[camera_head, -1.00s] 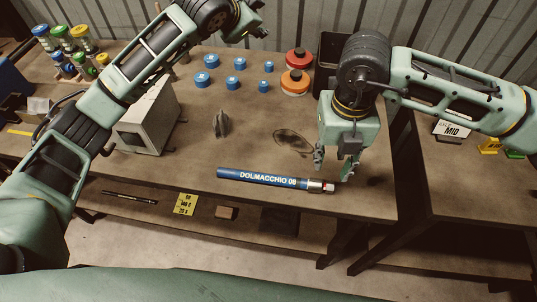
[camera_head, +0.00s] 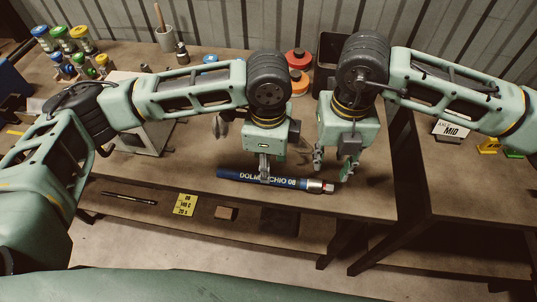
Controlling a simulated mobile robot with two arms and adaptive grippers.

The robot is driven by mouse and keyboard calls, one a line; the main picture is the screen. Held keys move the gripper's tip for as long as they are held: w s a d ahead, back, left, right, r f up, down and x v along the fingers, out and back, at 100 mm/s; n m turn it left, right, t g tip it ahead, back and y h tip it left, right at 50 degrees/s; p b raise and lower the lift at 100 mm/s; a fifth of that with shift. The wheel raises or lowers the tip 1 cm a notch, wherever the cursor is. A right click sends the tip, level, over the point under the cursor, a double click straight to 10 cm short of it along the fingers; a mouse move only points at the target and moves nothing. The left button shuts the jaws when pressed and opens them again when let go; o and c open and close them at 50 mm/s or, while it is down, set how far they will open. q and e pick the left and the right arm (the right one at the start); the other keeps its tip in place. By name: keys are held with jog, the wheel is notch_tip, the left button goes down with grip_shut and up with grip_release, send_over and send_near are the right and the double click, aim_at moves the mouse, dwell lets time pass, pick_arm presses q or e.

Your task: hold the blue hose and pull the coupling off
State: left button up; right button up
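The blue hose (camera_head: 236,175) lies along the bench near its front edge, with white lettering partly hidden by my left gripper. The metal coupling (camera_head: 318,186) with a red mark sits on its right end. My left gripper (camera_head: 266,172) points down over the hose's middle, a finger in front of the lettering; whether it is closed on the hose I cannot tell. My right gripper (camera_head: 334,172) is open and empty, its fingers apart, just above and behind the coupling end.
A grey box-shaped machine (camera_head: 150,140) stands behind my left arm. Red and orange round caps (camera_head: 299,82) and a dark bin (camera_head: 327,55) are at the back. A yellow label (camera_head: 186,204) and a small brown block (camera_head: 226,213) lie on the lower shelf.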

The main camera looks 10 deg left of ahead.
pick_arm(q)
notch_tip(320, 180, down, 6)
jog(key=shift+r, duration=0.1)
dwell(0.4)
jog(key=shift+w, duration=0.1)
grip_shut()
dwell(0.4)
dwell(0.6)
